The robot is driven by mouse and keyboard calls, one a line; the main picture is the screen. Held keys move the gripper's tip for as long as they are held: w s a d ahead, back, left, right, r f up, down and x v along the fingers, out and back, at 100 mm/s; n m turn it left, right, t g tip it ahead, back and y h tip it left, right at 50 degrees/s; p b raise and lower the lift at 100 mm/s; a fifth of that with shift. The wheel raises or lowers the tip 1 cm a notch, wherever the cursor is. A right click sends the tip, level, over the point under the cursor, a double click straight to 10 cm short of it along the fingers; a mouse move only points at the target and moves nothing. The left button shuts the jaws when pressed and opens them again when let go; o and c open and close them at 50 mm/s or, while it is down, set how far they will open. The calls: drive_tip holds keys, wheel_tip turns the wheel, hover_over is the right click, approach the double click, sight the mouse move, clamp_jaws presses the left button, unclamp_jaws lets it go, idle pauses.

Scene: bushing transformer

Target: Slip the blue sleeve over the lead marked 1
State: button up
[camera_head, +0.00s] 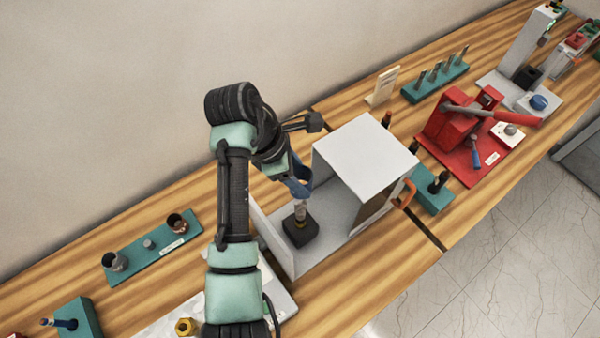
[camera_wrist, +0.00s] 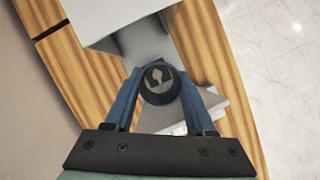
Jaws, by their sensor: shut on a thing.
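No number can be read on the lead.
The box's roof is just right of my gripper, and an orange handle (camera_head: 405,194) is at its right side. A teal rack (camera_head: 150,252) with cups lies to the left. A red press (camera_head: 462,146) and another teal rack (camera_head: 435,85) stand beyond the box.

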drive_tip(key=b, duration=0.1)
hover_over(299, 211)
drive_tip(key=shift+w+d+f, duration=0.1)
drive_tip(key=shift+w+f, duration=0.05)
drive_tip(key=shift+f, duration=1)
drive_tip(key=shift+w+f, duration=0.15)
drive_tip(key=shift+f, duration=0.95)
drive_tip(key=shift+f+b, duration=2.65)
drive_tip(key=shift+f, duration=3)
drive_tip(key=o, duration=1.4)
